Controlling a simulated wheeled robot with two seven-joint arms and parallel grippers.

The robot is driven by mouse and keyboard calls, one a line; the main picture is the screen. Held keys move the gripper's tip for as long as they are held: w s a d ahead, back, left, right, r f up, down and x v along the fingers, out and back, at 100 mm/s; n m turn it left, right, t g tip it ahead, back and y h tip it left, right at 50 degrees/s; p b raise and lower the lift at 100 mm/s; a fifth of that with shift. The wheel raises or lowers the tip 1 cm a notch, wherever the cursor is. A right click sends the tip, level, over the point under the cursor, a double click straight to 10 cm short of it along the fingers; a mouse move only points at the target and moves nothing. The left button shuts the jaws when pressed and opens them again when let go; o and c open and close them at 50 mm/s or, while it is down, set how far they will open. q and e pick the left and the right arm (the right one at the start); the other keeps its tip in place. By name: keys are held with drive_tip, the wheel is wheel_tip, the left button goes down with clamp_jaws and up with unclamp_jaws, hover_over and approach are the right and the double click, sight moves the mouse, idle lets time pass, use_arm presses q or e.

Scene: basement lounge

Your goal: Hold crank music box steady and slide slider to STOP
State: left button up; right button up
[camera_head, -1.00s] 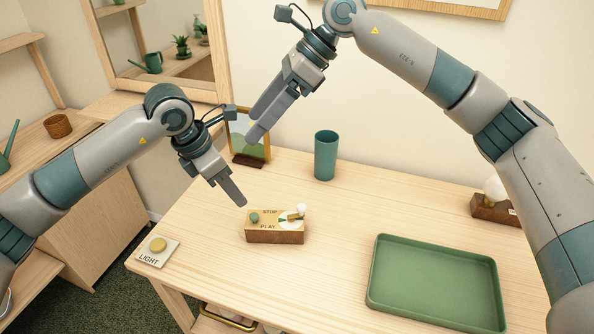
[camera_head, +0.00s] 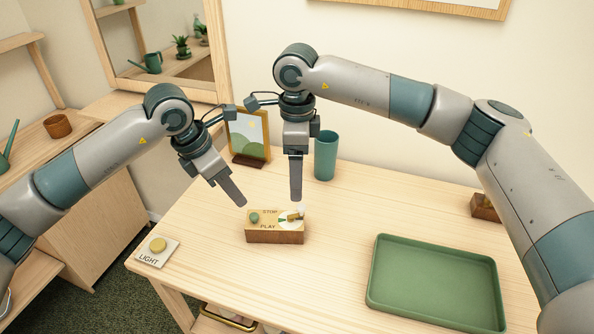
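The crank music box (camera_head: 274,237) is a small wooden block near the table's left front, its top marked STOP at the back and PLAY at the front. A round green knob (camera_head: 254,218) is at the left of its top; which label it is set to is too small to tell. A crank with a pale knob (camera_head: 300,211) is at the right of its top. My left gripper (camera_head: 241,203) points down, just behind and above the box's left end, apart from it. My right gripper (camera_head: 296,200) points straight down over its back right. Both show edge-on, hiding any finger gap.
A green tray (camera_head: 375,285) lies at the right front. A teal cup (camera_head: 326,165) and a picture frame (camera_head: 265,150) stand behind. A LIGHT button plate (camera_head: 157,262) is at the left edge. A small wooden object (camera_head: 484,208) is at far right, partly hidden by my arm.

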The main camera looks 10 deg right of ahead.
sight(297, 216)
wheel_tip(297, 216, down, 17)
drive_tip(key=shift+f, duration=0.15)
idle(0.6)
